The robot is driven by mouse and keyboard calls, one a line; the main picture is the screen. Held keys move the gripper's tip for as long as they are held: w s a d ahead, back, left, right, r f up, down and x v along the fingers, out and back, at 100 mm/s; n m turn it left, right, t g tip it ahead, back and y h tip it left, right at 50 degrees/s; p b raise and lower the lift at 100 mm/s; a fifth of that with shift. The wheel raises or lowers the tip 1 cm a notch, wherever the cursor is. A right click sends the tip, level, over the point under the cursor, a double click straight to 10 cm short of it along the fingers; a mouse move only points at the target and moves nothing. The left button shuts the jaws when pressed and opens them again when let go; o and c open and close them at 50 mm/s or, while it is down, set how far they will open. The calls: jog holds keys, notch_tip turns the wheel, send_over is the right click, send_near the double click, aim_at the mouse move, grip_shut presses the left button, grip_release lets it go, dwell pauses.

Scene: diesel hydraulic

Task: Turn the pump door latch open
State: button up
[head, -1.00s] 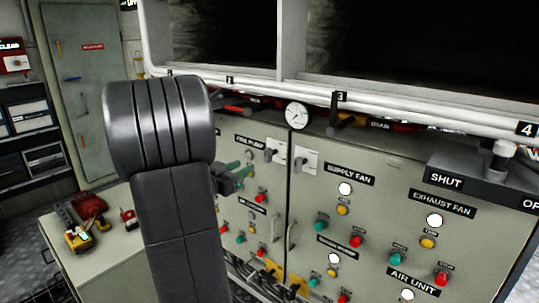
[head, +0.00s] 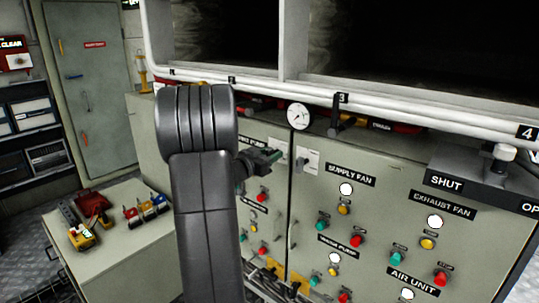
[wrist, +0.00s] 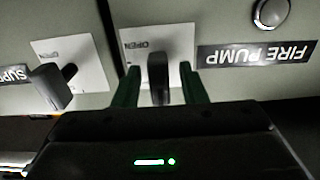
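The pump door latch (wrist: 158,85) has a black handle on a white plate marked OPEN, beside the FIRE PUMP label (wrist: 257,54) in the inverted wrist view. My gripper (wrist: 160,78) is open, with one green finger on each side of the handle. Gaps show between the fingers and the handle, so it is not gripped. In the head view my gripper (head: 268,158) is up at the panel and hides most of this latch. A second latch (head: 302,163), on the supply fan door, shows just right of it; it is also in the wrist view (wrist: 52,86).
A white pipe rail (head: 390,108) and a gauge (head: 298,116) run above the panel. Buttons and lamps fill the supply fan door (head: 380,215). A low cabinet (head: 130,255) with tools stands at left. My arm covers part of the pump door.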

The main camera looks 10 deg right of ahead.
grip_shut()
jog(key=shift+m, duration=0.3)
jog(key=m+b, duration=0.2)
jog(key=m, duration=0.1)
jog(key=shift+f+m, duration=0.1)
jog(key=shift+m, duration=0.2)
jog(key=m+b, duration=0.1)
jog(key=m, duration=0.1)
jog(key=m+b, duration=0.1)
jog(key=m, duration=0.1)
jog(key=shift+s+d+f+m+b, duration=0.1)
jog(key=shift+s+m+b, duration=0.05)
jog(key=shift+m+b, duration=0.15)
jog(key=m+b, duration=0.3)
jog(key=m, duration=0.1)
jog(key=shift+f, duration=0.1)
jog(key=m+b, duration=0.3)
jog(key=m, duration=0.2)
